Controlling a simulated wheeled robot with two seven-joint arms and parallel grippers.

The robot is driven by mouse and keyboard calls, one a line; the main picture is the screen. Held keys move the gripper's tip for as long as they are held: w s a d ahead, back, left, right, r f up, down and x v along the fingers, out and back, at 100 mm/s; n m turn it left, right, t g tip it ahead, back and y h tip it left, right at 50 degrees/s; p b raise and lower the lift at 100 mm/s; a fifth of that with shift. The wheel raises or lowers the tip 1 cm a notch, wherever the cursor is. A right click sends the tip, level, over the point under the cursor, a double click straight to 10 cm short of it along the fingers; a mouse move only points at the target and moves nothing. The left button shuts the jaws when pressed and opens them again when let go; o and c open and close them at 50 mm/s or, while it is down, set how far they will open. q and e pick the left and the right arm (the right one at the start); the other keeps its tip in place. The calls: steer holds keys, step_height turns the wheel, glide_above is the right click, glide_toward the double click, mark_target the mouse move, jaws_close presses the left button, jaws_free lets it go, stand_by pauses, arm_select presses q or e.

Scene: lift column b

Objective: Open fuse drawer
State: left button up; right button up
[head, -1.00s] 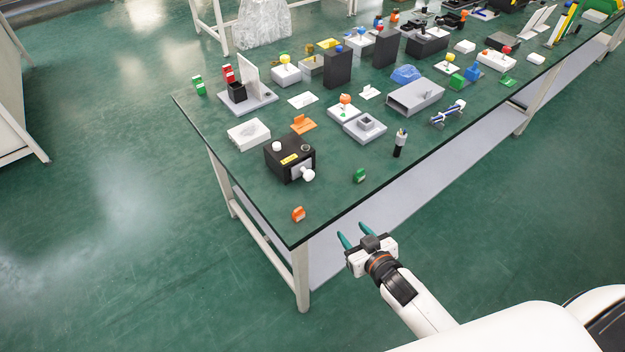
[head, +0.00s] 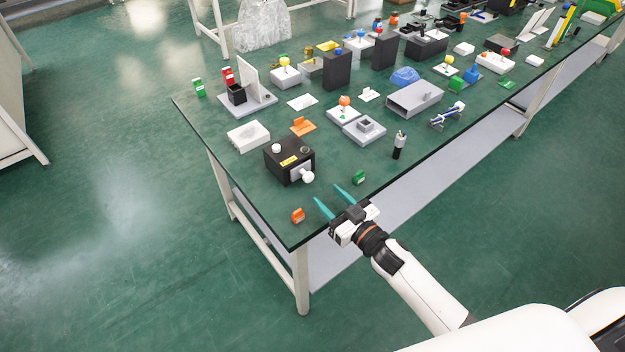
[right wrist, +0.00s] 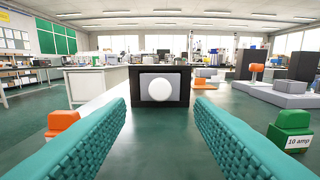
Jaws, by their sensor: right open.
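The fuse drawer is the light grey front with a round white knob (head: 307,177) on a black box (head: 288,160) near the table's near corner. It looks shut. In the right wrist view the white knob (right wrist: 160,89) sits centred on the grey drawer front (right wrist: 146,93), straight ahead between my fingers. My right gripper (head: 334,200) is open and empty at the table's front edge, its teal fingers pointing at the knob with a gap between. My left gripper is not in view.
An orange fuse (head: 298,215) stands left of my right fingers and a green fuse (head: 359,177) to their right, labelled 10 amp in the right wrist view (right wrist: 291,131). A black pen holder (head: 399,145) stands farther right. Several other parts fill the table (head: 250,190) behind.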

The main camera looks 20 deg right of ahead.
mark_target(310, 179)
steer(key=x, duration=0.7)
steer(key=shift+w, duration=0.2)
steer(key=shift+s, duration=0.1)
jaws_close()
